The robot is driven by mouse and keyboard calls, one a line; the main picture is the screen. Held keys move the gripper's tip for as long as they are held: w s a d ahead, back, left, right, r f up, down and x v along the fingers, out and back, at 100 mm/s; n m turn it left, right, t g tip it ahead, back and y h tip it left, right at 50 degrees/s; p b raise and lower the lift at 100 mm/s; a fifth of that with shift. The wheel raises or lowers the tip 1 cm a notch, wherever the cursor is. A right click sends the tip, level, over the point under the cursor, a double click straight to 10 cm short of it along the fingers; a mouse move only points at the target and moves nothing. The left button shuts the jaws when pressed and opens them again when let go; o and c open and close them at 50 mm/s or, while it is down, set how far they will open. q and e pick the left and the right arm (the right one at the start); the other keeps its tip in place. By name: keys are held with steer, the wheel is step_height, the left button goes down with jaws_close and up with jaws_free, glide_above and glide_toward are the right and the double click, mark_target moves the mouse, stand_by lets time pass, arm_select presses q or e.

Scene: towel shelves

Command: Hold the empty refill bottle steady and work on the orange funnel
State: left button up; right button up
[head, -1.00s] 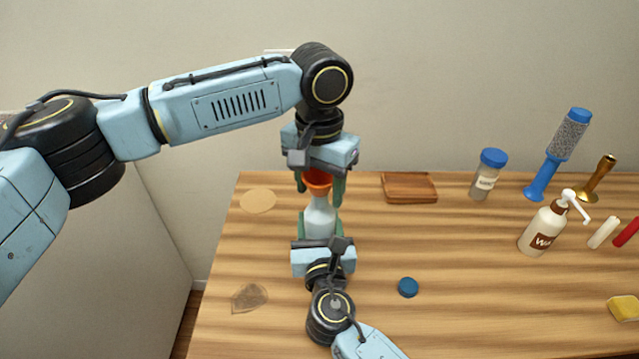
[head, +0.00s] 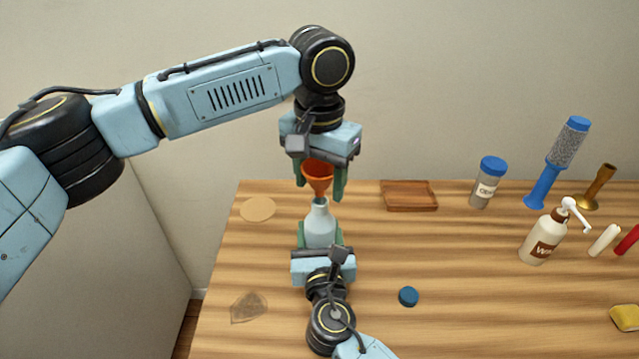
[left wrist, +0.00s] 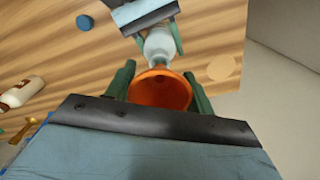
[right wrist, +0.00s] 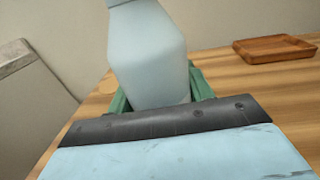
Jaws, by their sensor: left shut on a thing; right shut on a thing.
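The orange funnel (head: 317,176) is upright, wide mouth up, between the fingers of my left gripper (head: 319,186), which is shut on it. The funnel also shows in the left wrist view (left wrist: 160,90). The pale blue-grey refill bottle (head: 320,224) stands upright directly below the funnel. My right gripper (head: 320,239) is shut around the bottle's lower body, from the near side. In the right wrist view the bottle (right wrist: 148,60) fills the space between the green fingers. The funnel's spout tip is at the bottle's neck; I cannot tell whether it is inside.
A blue cap (head: 408,297) lies right of my right gripper. A wooden tray (head: 409,196), blue-lidded jar (head: 487,182), pump bottle (head: 543,237) and blue brush (head: 557,160) stand to the right. A round tan disc (head: 258,209) and brownish patch (head: 249,306) lie left.

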mark_target(319, 168)
arm_select(q)
steer(key=shift+r, duration=1.15)
steer(key=shift+r, duration=0.1)
steer(key=shift+r, duration=1.9)
arm_select(e)
steer(key=o, duration=1.1)
steer(key=shift+c, duration=0.2)
steer(key=shift+s, duration=0.1)
